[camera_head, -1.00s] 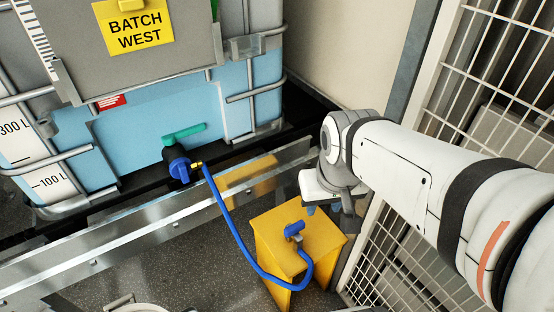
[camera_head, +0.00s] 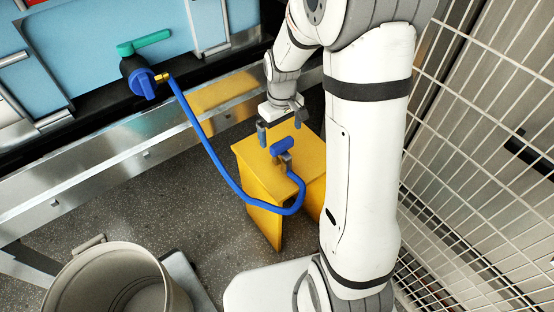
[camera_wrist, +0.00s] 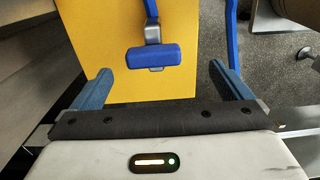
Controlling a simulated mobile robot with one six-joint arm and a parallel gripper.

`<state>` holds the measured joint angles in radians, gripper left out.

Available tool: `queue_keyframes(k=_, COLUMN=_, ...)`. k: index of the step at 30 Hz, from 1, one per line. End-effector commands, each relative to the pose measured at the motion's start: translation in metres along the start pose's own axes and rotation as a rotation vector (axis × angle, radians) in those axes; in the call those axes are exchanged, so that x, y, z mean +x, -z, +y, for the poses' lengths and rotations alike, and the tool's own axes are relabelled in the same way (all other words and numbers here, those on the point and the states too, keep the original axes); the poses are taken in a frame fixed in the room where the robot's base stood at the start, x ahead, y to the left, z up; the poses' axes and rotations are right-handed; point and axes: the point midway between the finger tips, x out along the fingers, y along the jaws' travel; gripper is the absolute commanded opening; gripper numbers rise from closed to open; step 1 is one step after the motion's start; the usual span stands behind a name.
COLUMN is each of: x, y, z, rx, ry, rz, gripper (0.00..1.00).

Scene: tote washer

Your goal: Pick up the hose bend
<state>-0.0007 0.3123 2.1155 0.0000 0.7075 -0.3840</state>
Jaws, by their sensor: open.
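The hose bend (camera_head: 283,146) is a blue grip piece on a grey metal fitting at the end of a blue hose (camera_head: 222,173). It rests on top of a yellow stand (camera_head: 258,182). The hose runs from a blue valve (camera_head: 142,82) with a brass connector on the tank. In the wrist view the hose bend (camera_wrist: 153,55) lies crosswise ahead of my gripper (camera_wrist: 155,85), between the lines of its two fingers. My gripper (camera_head: 281,132) is open and empty, just above and behind the hose bend in the head view. I see no contact.
A metal rail (camera_head: 120,155) runs in front of the light blue tank (camera_head: 85,35). White wire fencing (camera_head: 470,150) stands close on the right. A grey bin (camera_head: 115,270) stands at lower left. Grey floor (camera_head: 180,215) is open left of the stand.

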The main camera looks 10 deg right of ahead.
Motion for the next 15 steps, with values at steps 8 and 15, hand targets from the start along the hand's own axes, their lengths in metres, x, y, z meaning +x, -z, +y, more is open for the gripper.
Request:
queue_keyframes(k=8, x=0.035, y=0.004, z=0.002, rx=-0.012, ry=0.003, rz=-0.008, gripper=0.98)
queue_keyframes(k=15, x=0.058, y=0.005, z=0.007, rx=-0.010, ry=0.003, rz=-0.008, gripper=0.98)
